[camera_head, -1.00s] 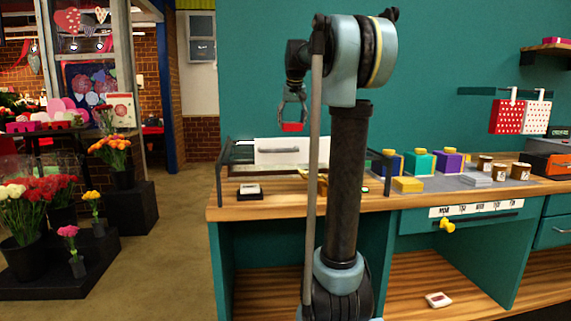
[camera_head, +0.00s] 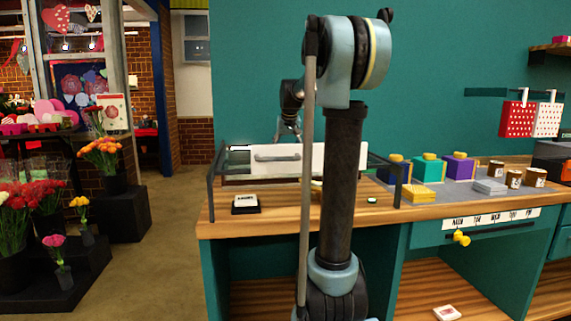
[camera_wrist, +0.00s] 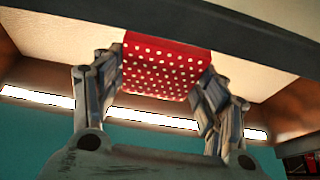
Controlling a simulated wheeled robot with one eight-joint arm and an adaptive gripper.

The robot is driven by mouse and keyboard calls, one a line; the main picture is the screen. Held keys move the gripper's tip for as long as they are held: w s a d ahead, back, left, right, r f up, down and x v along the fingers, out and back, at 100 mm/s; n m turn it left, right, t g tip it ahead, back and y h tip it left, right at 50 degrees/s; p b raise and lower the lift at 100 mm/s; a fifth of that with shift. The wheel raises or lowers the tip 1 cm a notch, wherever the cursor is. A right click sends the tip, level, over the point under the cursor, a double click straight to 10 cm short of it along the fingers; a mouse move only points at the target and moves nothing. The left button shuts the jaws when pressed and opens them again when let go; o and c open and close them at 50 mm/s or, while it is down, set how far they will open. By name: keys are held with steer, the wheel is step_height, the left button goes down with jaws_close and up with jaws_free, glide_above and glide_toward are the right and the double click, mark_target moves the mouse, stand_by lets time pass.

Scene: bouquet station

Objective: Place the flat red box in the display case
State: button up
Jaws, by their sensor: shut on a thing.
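My gripper (camera_wrist: 163,80) is shut on the flat red box (camera_wrist: 165,62), which is red with white dots, its two fingers on opposite sides of it. In the head view my gripper (camera_head: 287,132) reaches down behind the white front panel of the display case (camera_head: 330,158); its fingertips and the box are hidden there. The case has a silver handle and dark rails at the sides, and stands on the left part of the wooden counter. In the wrist view a pale surface lies beyond the box; I cannot tell whether the box touches it.
Blue, teal and purple boxes, a yellow block (camera_head: 415,193) and brown cups (camera_head: 513,179) stand to the right.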

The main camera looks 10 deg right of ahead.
steer(key=shift+f, duration=2.15)
steer(key=o, duration=1.1)
steer(key=shift+r, duration=0.1)
steer(key=v, duration=1.2)
steer(key=shift+s, duration=0.1)
